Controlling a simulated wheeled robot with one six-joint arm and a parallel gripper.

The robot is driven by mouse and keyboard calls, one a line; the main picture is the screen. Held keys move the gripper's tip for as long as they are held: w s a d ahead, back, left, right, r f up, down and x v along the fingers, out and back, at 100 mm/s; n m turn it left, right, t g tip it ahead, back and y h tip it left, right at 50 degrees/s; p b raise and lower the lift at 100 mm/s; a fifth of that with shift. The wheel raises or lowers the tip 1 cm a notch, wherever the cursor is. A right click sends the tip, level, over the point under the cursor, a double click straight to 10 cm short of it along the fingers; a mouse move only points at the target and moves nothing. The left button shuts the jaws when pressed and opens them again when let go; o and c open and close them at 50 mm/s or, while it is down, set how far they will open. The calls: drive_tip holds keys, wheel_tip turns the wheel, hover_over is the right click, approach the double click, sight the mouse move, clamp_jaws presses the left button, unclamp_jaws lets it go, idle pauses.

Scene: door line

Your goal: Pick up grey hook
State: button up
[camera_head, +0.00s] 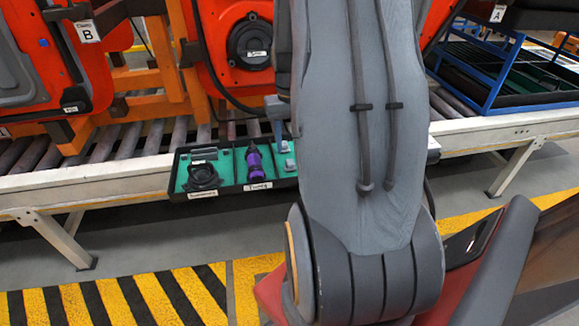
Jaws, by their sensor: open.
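A black tray (180,196) with green lining sits at the front edge of the roller conveyor. In its right compartment are light grey-blue pieces (284,147), partly hidden by my arm. A grey-blue upright piece (275,108) rises behind them. I cannot tell for sure which of these is the grey hook. My large grey arm link stands in front of the tray's right side. My gripper does not show; the arm covers that area.
The left compartment holds a black round part (202,176), the middle one a purple and black tool (255,163). Orange door panels (215,50) hang behind the roller conveyor (95,150). A blue rack (505,70) stands at right. Striped floor (140,300) lies clear in front.

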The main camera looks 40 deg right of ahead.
sight(289, 159)
drive_tip(key=shift+w+d+f+p, duration=0.1)
drive_tip(key=shift+f+p, duration=0.2)
drive_tip(key=shift+f, duration=1.65)
drive_tip(key=shift+w+f+p, duration=0.1)
drive_tip(key=shift+f+p, duration=0.15)
drive_tip(key=shift+f, duration=1.65)
clamp_jaws()
